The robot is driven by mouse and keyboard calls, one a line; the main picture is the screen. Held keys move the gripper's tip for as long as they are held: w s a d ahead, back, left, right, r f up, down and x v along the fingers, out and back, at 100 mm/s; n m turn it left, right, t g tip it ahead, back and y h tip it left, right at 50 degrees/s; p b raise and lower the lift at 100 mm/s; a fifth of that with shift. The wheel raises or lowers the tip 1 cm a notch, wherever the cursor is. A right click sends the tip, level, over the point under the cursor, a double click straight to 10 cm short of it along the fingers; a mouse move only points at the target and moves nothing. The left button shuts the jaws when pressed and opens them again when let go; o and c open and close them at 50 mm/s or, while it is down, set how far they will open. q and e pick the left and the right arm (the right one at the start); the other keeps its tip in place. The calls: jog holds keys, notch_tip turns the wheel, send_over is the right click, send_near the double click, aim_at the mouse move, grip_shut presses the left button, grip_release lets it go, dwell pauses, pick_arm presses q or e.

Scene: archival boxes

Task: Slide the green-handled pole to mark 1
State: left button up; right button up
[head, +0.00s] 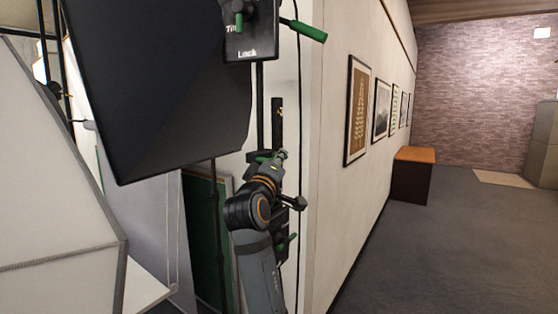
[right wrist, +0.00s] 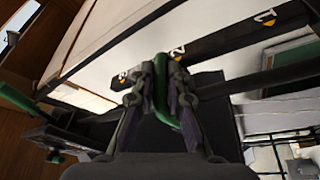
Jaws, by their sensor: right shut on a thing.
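My right gripper (head: 268,157) reaches up to the dark upright pole (head: 260,104) in the head view. In the right wrist view its fingers (right wrist: 160,85) are shut on a green handle (right wrist: 161,98). A dark strip beside it carries orange-marked numbers: 1 (right wrist: 266,17), 2 (right wrist: 177,50) and what looks like 3 (right wrist: 123,77). The handle appears closest to marks 2 and 3, away from mark 1; its exact reading is unclear. The strip (head: 277,115) also shows in the head view, its numbers unreadable. My left gripper is not in view.
A large black softbox (head: 165,80) hangs left of the pole. A Lock box (head: 250,35) with a green lever (head: 304,30) sits above. Another green lever (head: 291,240) is below. A wall (head: 340,190) with framed pictures stands close on the right; open floor (head: 450,250) lies beyond.

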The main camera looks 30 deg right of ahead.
grip_shut()
jog(key=shift+d, duration=0.1)
notch_tip(320, 180, down, 13)
jog(key=b, duration=1)
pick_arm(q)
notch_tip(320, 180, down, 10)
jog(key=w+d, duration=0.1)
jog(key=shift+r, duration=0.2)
pick_arm(e)
jog(key=shift+w+r, duration=0.1)
jog(key=o, duration=0.6)
grip_release()
jog(key=shift+d, duration=0.1)
jog(key=shift+o, duration=0.6)
jog(key=shift+d, duration=0.2)
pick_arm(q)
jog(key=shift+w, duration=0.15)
